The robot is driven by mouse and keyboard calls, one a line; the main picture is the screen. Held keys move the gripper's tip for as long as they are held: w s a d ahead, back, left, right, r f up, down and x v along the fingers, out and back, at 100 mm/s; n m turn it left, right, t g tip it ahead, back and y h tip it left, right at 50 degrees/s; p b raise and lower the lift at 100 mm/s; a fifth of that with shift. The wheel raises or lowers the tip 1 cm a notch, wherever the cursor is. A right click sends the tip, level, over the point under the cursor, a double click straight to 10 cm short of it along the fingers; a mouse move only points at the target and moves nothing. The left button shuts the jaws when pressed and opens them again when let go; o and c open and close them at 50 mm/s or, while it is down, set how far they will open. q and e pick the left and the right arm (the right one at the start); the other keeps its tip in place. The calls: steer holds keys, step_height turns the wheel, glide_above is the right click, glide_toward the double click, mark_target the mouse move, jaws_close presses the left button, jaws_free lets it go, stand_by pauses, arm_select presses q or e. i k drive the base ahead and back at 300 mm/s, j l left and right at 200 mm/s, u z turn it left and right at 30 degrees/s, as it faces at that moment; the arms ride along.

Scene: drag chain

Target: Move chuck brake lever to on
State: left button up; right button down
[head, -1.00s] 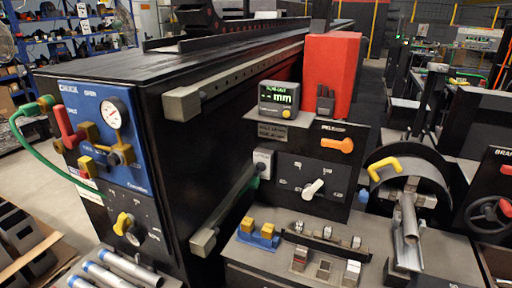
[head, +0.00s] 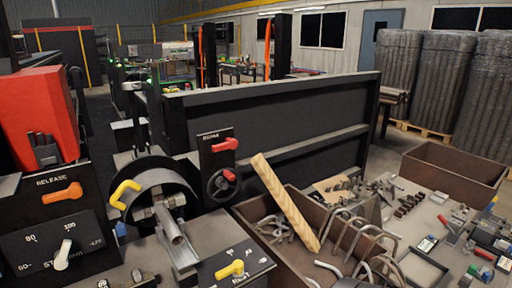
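A dark upright panel (head: 214,160) with a label that seems to read BRAKE stands right of the chuck. A red lever (head: 224,145) sits near its top and lies roughly sideways, its tip to the right. Below it is a black handwheel (head: 219,185) with a red knob (head: 229,176). The round black chuck (head: 155,190) with a yellow curved handle (head: 124,193) is to the left. Which lever setting counts as on cannot be read. Neither of my grippers shows in the head view.
An orange RELEASE lever (head: 62,195) and a white dial knob (head: 62,256) are on the left panel. A yellow lever (head: 230,269) is on a low box in front. A brown bin (head: 262,205) holds bent metal pieces and a wooden bar (head: 285,200). A cluttered bench lies right.

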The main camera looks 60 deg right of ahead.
mark_target(232, 143)
steer(key=z, duration=1.6)
